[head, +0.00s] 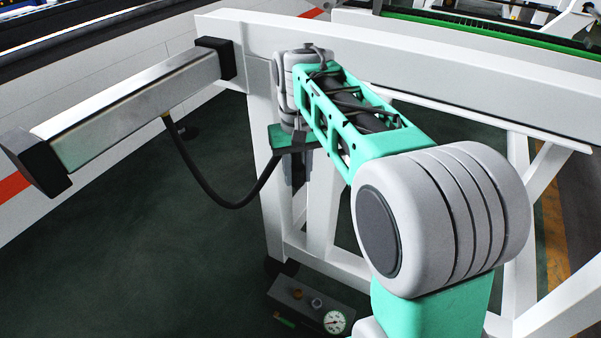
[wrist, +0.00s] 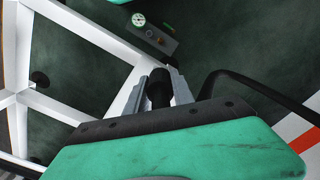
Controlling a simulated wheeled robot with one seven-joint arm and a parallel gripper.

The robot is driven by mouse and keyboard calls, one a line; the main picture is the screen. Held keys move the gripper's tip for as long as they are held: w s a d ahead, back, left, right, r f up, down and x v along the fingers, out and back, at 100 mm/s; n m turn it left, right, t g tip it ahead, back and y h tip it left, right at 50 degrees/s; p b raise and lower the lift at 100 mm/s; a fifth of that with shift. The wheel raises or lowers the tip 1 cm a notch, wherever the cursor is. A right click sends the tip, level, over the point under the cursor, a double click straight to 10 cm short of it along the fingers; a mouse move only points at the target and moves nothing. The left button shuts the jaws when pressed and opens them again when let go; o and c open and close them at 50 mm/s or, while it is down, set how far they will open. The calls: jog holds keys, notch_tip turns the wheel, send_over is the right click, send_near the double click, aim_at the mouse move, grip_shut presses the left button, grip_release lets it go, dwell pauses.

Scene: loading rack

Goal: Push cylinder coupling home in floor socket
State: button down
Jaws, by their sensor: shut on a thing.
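My gripper (head: 299,178) points down beside the white frame. In the wrist view its two grey fingers (wrist: 160,92) are shut on a dark cylinder coupling (wrist: 158,84). In the head view the coupling is hard to make out between the fingers. A grey floor box (head: 306,305) with a round gauge and round fittings lies on the floor, below and apart from my gripper. One brass-coloured fitting (head: 316,303) looks like a socket, but I cannot tell which fitting takes the coupling. The box also shows in the wrist view (wrist: 152,38), beyond the fingertips.
A black hose (head: 222,202) loops from the steel beam (head: 130,102) toward my gripper. White frame posts and rails (head: 268,165) stand close around my gripper. The dark green floor left of the box is clear. A white wall with a red stripe is at the left.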

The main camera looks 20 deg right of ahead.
jog(key=shift+w, duration=0.4)
jog(key=shift+r+p, duration=0.1)
jog(key=shift+p, duration=0.25)
jog(key=shift+n, duration=0.5)
jog(key=shift+n+p, duration=0.4)
notch_tip(320, 180, down, 54)
jog(key=b, duration=1.9)
dwell(1.6)
